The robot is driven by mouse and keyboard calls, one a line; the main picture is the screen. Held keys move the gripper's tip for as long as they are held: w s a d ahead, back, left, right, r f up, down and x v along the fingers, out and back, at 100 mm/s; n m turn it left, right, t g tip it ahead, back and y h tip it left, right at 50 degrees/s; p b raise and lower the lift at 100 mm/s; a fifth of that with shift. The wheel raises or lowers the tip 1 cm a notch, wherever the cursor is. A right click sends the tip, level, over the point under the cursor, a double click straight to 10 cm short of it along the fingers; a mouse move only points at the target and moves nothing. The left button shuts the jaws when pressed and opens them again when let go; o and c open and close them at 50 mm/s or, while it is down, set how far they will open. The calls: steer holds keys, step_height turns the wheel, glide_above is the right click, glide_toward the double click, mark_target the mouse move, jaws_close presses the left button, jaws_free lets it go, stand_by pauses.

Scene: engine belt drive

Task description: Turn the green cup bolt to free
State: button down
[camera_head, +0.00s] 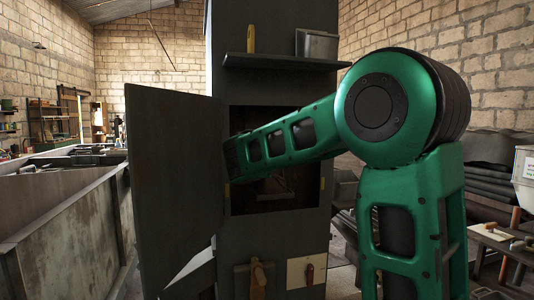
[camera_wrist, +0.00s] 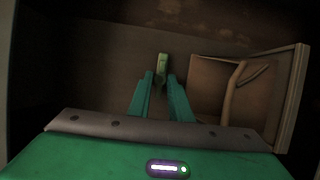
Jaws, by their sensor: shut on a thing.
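In the wrist view, the green cup bolt (camera_wrist: 162,63) is a small, pale green upright piece in the dim interior. My gripper (camera_wrist: 161,77) reaches toward it with two teal fingers, their tips closed on its near end. How much of the bolt lies between the fingers is hard to see in the dark. In the head view, my green arm reaches into the opening of a dark metal cabinet (camera_head: 268,88); the gripper and bolt are hidden there.
A brown open frame with a curved bar (camera_wrist: 235,88) stands close to the right of my fingers. The cabinet door (camera_head: 172,185) is swung open at left. A shelf (camera_head: 285,62) above the opening holds a yellow item (camera_head: 251,39) and a grey bin (camera_head: 317,44).

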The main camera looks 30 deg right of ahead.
steer(key=shift+w+a+f, duration=0.15)
steer(key=shift+a, duration=0.1)
steer(key=c, duration=1.6)
jaws_free()
steer(key=shift+c, duration=0.2)
steer(key=shift+d, duration=0.1)
steer(key=v, duration=1)
steer(key=shift+s, duration=0.35)
